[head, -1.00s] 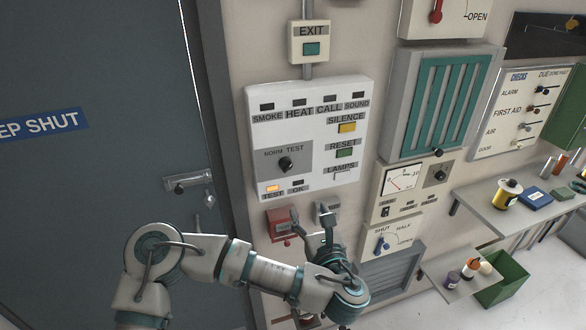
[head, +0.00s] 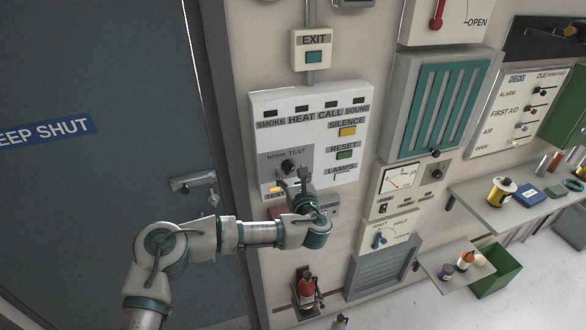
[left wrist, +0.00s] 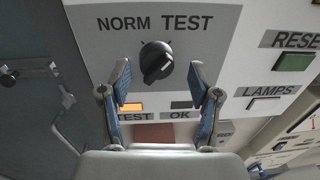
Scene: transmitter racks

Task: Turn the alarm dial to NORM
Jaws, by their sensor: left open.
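The alarm dial (head: 288,166) is a black knob on a grey plate of the white alarm panel (head: 258,104), below the words NORM and TEST. The amber lamp above the TEST label (left wrist: 131,107) is lit; the OK lamp (left wrist: 181,104) is dark. My left gripper (head: 291,181) is open just below the dial in the head view. In the left wrist view its fingers (left wrist: 161,92) stand apart on either side below the dial, with nothing between them. My right gripper is out of view.
The SILENCE (head: 348,131), RESET (head: 345,154) and LAMPS buttons are to the right of the dial. A red box lies partly hidden behind my left gripper. A grey door (head: 100,200) is at left.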

